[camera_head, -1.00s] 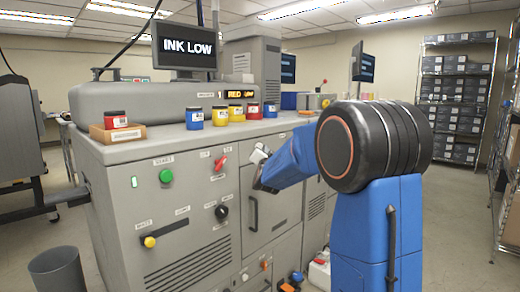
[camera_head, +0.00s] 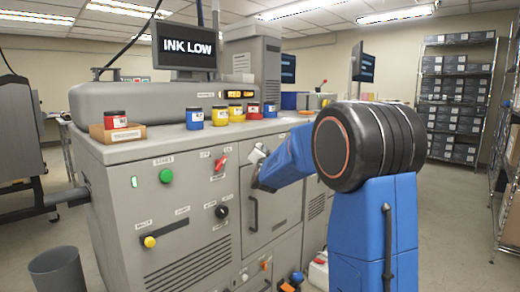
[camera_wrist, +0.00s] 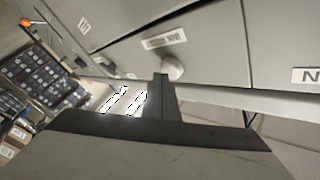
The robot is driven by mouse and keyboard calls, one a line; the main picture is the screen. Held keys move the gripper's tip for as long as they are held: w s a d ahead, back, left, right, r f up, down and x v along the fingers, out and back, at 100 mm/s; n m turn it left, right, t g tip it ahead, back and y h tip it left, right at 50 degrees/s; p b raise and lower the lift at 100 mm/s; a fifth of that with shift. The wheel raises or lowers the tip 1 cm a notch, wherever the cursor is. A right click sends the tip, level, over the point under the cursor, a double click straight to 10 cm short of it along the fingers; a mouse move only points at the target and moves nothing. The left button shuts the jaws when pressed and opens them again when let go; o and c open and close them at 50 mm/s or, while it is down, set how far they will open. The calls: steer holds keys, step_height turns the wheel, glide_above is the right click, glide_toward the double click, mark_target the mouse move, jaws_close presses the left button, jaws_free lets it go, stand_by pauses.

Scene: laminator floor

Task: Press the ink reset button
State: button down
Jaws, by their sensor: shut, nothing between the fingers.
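A pale round button (camera_wrist: 173,69) sits on the grey machine panel in the wrist view, beside a small label (camera_wrist: 164,40) too blurred and tilted to read surely. It may be the ink reset button. My gripper (camera_wrist: 162,80) is shut and empty, its tip just short of the button in the picture and slightly left of it. I cannot tell whether they touch. In the head view my blue arm reaches to the grey machine (camera_head: 180,245) and hides part of its front. A monitor (camera_head: 186,46) above reads INK LOW.
The machine front carries a green button (camera_head: 166,176), a red switch (camera_head: 220,164), a black knob (camera_head: 221,211) and a yellow knob (camera_head: 149,241). Several ink jars stand on its top ledge. A grey bin (camera_head: 57,271) is at front left; shelves (camera_head: 457,95) stand at back right.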

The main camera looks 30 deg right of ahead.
steer(key=shift+w+a, duration=0.2)
steer(key=shift+w, duration=0.25)
stand_by(0.6)
steer(key=shift+s, duration=0.15)
steer(key=shift+s+d, duration=0.35)
steer(key=shift+s, duration=0.4)
steer(key=s, duration=0.1)
steer(key=s+d, duration=0.1)
steer(key=s, duration=0.2)
steer(key=shift+s+d, duration=0.35)
stand_by(1.0)
